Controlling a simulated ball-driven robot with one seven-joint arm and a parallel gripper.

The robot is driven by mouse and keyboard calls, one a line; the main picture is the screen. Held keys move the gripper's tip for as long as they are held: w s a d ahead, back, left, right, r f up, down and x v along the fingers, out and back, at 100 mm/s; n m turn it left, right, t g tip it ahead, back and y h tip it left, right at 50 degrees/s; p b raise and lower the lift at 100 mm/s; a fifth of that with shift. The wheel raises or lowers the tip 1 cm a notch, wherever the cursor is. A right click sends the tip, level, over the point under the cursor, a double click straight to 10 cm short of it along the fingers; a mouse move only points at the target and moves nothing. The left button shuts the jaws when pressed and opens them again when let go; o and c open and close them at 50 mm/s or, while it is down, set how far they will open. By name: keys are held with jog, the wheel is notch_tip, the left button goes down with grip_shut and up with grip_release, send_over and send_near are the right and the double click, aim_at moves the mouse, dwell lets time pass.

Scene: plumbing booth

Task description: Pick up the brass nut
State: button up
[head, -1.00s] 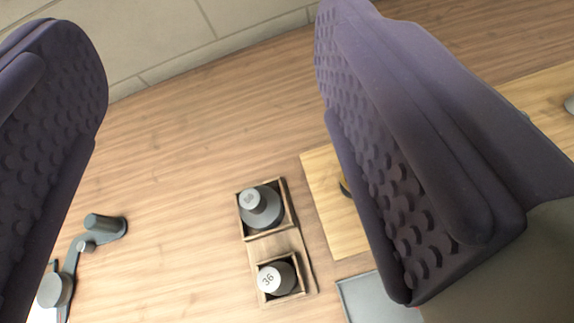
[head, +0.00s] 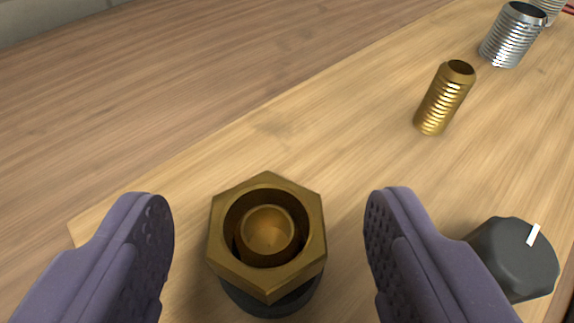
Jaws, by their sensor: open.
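The brass nut (head: 268,235) is a hexagonal ring near the bottom middle of the head view. It sits around a rounded brass-coloured centre and on top of a dark round base. My gripper (head: 268,245) is open, with one purple padded finger on each side of the nut. Gaps show between the nut and both fingers, so neither appears to touch it. The lower part of the dark base is partly hidden beneath the nut.
A light wooden board (head: 330,130) lies under the nut. A brass threaded stud (head: 444,98) and a silver threaded pipe piece (head: 514,36) stand at upper right. A dark knob with a white mark (head: 514,262) is close to the right finger. Bare wood surface (head: 150,100) lies at upper left.

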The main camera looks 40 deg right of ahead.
jog(key=shift+w+d+f, duration=0.25)
jog(key=shift+w+d, duration=0.1)
jog(key=shift+w, duration=0.2)
jog(key=c, duration=1.1)
jog(key=shift+r, duration=0.1)
jog(key=shift+c, duration=0.2)
